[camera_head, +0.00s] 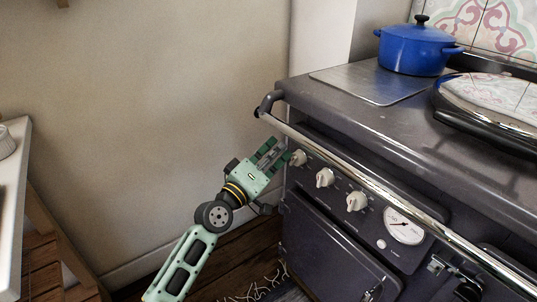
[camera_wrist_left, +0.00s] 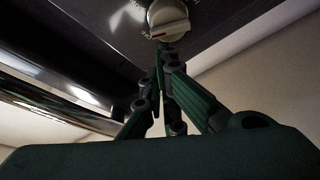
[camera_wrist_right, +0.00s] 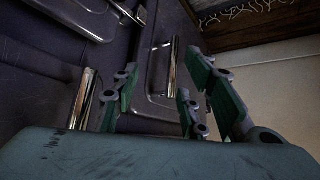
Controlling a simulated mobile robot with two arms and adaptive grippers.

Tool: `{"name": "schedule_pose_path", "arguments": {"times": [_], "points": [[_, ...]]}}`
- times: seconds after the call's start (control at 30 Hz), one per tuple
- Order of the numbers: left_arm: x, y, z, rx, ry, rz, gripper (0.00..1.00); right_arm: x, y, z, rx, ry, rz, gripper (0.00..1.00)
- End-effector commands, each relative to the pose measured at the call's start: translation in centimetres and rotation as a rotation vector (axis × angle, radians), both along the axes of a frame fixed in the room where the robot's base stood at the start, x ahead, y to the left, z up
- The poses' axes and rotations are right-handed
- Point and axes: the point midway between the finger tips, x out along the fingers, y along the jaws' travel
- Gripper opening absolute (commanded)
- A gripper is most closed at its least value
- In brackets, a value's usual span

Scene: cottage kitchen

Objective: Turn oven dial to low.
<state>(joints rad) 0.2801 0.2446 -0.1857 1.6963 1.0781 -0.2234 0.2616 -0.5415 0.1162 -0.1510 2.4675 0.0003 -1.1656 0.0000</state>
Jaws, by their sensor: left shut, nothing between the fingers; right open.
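The oven's front panel carries a row of cream dials. The leftmost dial (camera_head: 298,158) is at the panel's left end, with a middle dial (camera_head: 324,177) and a right dial (camera_head: 356,201) beside it. My left gripper (camera_head: 277,150) is at the leftmost dial, shut and empty. In the left wrist view a dial (camera_wrist_left: 168,20) is just beyond the shut fingertips (camera_wrist_left: 163,50); whether they touch it I cannot tell.
A chrome rail (camera_head: 372,190) runs along the oven front above the dials. A round gauge (camera_head: 404,225) is right of them. A blue pot (camera_head: 413,50) stands on the stove top. A wall is behind my left arm, and a white counter (camera_head: 14,190) is at the left.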

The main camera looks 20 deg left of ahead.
Motion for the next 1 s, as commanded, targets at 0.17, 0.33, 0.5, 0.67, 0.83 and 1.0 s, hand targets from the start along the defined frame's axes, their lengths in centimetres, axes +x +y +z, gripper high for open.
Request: {"name": "schedule_pose_path", "arguments": {"times": [0.17,0.33,0.5,0.67,0.83,1.0], "points": [[-0.2,-0.2,0.0,0.04,-0.032,-0.001,0.0,3.4,1.2,2.6,0.042,-0.194,0.015,0.4],[-0.3,-0.4,0.3,0.054,-0.044,0.0,0.0,4.0,1.5,3.4,0.052,-0.234,0.018,0.4],[-0.4,-0.5,0.3,0.06,-0.048,0.0,0.0,3.8,1.4,3.2,0.049,-0.222,0.017,0.4],[-0.5,-0.6,0.2,0.075,-0.058,-0.001,0.0,4.6,1.7,4.0,0.061,-0.275,0.02,0.4],[-0.5,-0.7,0.2,0.104,-0.082,0.0,0.0,6.4,2.6,6.6,0.097,-0.429,0.032,0.4],[-0.5,-0.7,0.2,0.14,-0.11,0.0,0.0,8.0,3.6,10.4,0.145,-0.626,0.044,0.4]]}}
